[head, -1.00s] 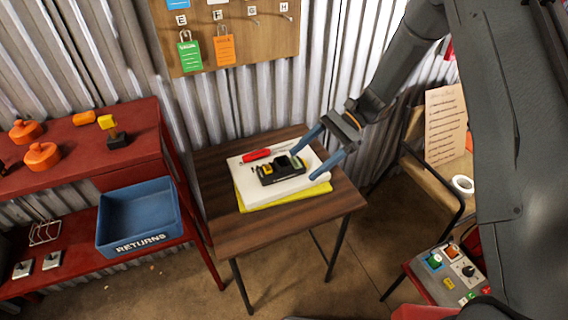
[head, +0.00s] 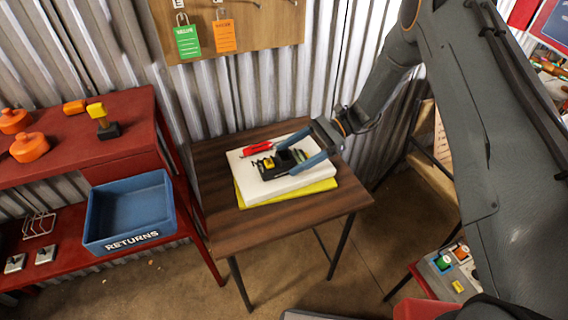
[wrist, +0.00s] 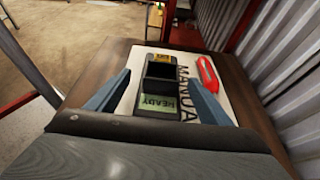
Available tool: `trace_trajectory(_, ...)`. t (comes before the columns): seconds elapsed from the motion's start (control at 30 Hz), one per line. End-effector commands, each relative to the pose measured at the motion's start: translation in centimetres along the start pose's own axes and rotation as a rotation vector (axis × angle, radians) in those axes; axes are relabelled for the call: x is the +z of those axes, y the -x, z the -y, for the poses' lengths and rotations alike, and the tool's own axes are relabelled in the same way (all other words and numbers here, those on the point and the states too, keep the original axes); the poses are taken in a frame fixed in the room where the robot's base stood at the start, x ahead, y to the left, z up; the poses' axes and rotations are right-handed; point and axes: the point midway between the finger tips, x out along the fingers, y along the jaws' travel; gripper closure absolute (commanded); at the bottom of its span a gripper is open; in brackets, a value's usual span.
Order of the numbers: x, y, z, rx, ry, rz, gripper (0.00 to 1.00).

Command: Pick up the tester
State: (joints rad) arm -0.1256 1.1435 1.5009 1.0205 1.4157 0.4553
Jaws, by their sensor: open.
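The tester (head: 278,164) is a small black device with a yellow part, lying on a white manual on the small wooden table. In the wrist view the tester (wrist: 160,88) shows a greenish screen reading "READY" at its near end. My gripper (head: 292,156) is open, with its blue fingers low over the manual. In the wrist view one finger is on each side of the tester's near end, with a gap on both sides. Nothing is held.
The white manual (head: 312,181) lies on something yellow (head: 250,200) on the wooden table (head: 230,231). A red-handled tool (head: 257,148) lies behind the tester; in the wrist view it is right of it. A blue RETURNS bin (head: 130,238) stands on the red shelf to the left.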

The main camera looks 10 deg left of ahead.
Motion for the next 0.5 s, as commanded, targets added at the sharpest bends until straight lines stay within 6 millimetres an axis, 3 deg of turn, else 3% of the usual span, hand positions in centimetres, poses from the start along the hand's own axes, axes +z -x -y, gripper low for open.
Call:
trace_trajectory(0.4, 0.6, -4.7, 0.0, 0.002, 0.0, 0.0, 0.27)
trace_trajectory(0.5, 0.5, -5.2, 0.1, 0.0, 0.0, 0.0, 0.27)
